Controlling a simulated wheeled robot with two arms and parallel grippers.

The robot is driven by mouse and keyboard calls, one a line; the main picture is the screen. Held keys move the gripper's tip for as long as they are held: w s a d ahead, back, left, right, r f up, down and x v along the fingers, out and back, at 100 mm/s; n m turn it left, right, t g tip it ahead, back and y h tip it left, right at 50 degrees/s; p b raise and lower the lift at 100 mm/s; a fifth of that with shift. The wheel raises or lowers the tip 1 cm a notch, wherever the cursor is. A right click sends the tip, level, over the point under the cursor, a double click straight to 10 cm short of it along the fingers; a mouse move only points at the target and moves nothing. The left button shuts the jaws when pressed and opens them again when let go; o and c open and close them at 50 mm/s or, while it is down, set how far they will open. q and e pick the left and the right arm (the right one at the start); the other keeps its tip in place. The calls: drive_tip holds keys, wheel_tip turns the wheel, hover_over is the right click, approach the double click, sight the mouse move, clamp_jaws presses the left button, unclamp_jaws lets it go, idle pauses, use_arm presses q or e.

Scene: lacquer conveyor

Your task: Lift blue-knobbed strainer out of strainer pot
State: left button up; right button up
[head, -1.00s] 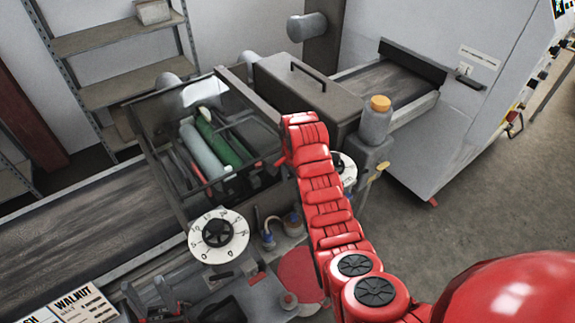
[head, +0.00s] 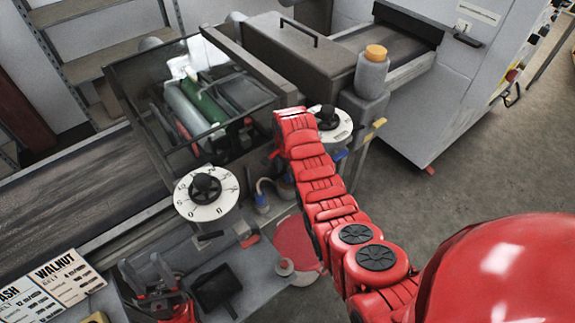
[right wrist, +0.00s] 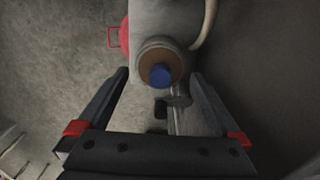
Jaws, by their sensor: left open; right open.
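My right gripper (right wrist: 161,80) is open, with one finger on each side of the knob in the picture. I see no contact, and the remaining depth is hard to judge. In the head view my red right arm reaches up past the machine and its gripper is hidden. My left gripper (head: 146,275) is open and empty at the lower left.
A roller housing (head: 128,72) and white dial (head: 207,193) stand left of my right arm. A second dial (head: 331,124) and an orange-capped bottle (head: 371,72) stand right of it. A hose (right wrist: 207,25) curves beside the pot. A sign board (head: 52,279) is at lower left.

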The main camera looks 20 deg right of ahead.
drive_tip(key=shift+f, duration=0.9)
drive_tip(key=c, duration=0.8)
drive_tip(key=o, duration=0.8)
drive_tip(key=shift+w+r, duration=0.15)
drive_tip(key=shift+r, duration=0.45)
wheel_tip(320, 180, up, 4)
drive_tip(key=shift+r+b, duration=0.15)
drive_tip(key=shift+b, duration=0.9)
wheel_tip(320, 180, up, 12)
drive_tip(key=p, duration=1)
